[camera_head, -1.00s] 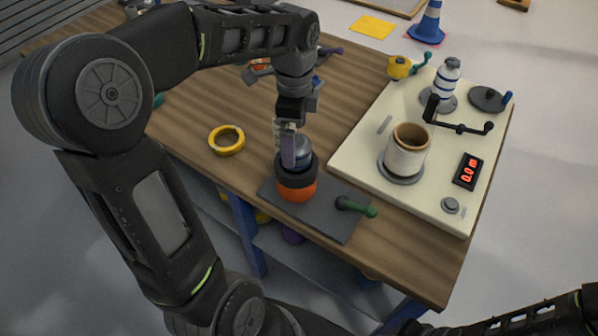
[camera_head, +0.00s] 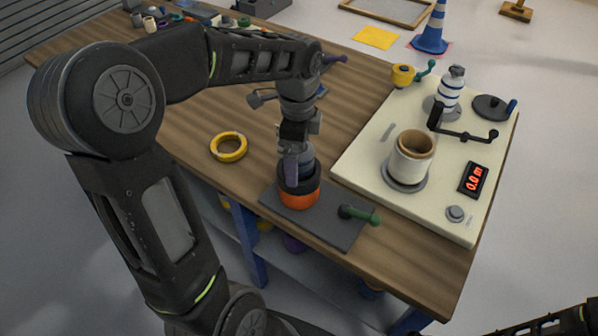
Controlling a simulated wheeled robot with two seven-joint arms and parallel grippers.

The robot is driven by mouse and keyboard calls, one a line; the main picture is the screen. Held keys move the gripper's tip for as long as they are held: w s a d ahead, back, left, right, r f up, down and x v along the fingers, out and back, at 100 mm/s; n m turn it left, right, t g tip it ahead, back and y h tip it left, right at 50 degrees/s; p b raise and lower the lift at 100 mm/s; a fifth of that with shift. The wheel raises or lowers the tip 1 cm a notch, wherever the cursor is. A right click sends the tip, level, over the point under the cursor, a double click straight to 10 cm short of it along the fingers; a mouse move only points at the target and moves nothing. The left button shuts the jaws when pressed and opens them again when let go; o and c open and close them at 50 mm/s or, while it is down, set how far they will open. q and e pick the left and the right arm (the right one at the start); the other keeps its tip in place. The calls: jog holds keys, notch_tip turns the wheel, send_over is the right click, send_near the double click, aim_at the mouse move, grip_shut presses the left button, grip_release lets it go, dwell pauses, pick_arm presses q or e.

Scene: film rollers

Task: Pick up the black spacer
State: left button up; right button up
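A black spacer ring (camera_head: 299,184) sits on top of an orange ring (camera_head: 299,199), around a dark grey post or cylinder, on the dark grey base plate (camera_head: 325,219). My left gripper (camera_head: 293,176) points straight down at this stack. Its visible finger overlaps the near side of the black spacer. The other finger is hidden, so I cannot tell whether the spacer is gripped. My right arm shows only at the bottom right corner; its gripper is out of the frame.
A green-handled lever (camera_head: 360,215) is on the plate's right side. A yellow ring (camera_head: 229,147) lies on the wooden table to the left. A cream machine panel (camera_head: 362,143) carries a cream roller with a brown inside (camera_head: 411,158), a black crank (camera_head: 462,134) and a red display (camera_head: 473,179).

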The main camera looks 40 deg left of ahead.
aim_at(304, 188)
pick_arm(q)
jog(key=shift+f, duration=0.15)
notch_tip(304, 188, down, 5)
jog(key=shift+w+p, duration=0.15)
jog(key=shift+p, duration=0.35)
jog(key=c, duration=1.3)
